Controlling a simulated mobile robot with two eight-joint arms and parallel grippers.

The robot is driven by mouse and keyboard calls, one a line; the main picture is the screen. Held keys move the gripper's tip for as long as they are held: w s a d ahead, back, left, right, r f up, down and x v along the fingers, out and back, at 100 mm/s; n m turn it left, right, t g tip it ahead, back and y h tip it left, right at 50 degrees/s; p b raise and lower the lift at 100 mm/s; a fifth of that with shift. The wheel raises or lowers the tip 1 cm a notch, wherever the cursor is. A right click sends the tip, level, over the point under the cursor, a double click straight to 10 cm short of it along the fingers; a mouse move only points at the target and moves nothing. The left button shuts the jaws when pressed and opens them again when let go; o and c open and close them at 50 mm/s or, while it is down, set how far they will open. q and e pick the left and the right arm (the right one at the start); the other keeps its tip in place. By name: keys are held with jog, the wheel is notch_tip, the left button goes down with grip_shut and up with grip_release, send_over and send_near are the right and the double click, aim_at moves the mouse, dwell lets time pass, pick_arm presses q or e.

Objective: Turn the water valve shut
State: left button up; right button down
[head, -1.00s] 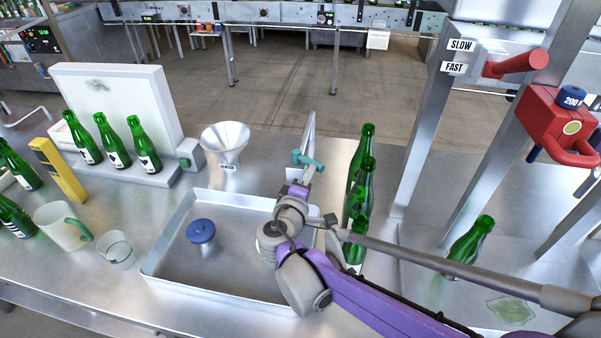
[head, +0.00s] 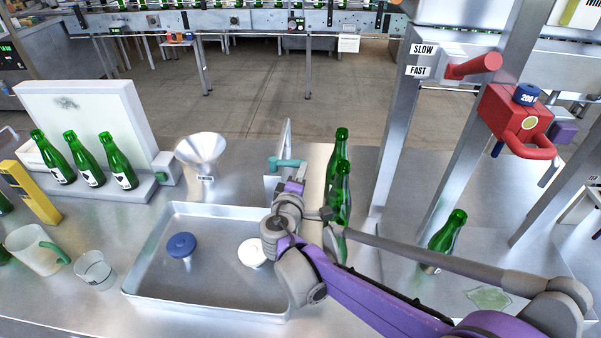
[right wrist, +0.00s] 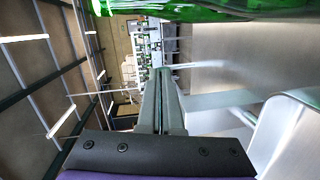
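The water valve's teal handle (head: 288,163) lies roughly level across the upright metal pipe (head: 286,135) behind the tray. My right gripper (head: 298,176) is just in front of and below the handle, largely covered by its own wrist in the head view. In the right wrist view, its two grey fingers (right wrist: 163,78) lie close together with only a thin gap and nothing visible between them. I cannot tell whether the fingertips touch the handle. My left gripper is in neither view.
A metal tray (head: 150,262) holds a blue knobbed piece (head: 181,246) and a white piece (head: 252,253). Green bottles (head: 338,165) stand close right of the gripper; one shows in the wrist view (right wrist: 205,10). A funnel (head: 203,152) stands left of the valve.

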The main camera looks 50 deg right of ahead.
jog(key=shift+d, duration=0.1)
dwell(0.3)
notch_tip(320, 180, up, 10)
jog(key=p, duration=0.1)
jog(key=shift+p, duration=0.4)
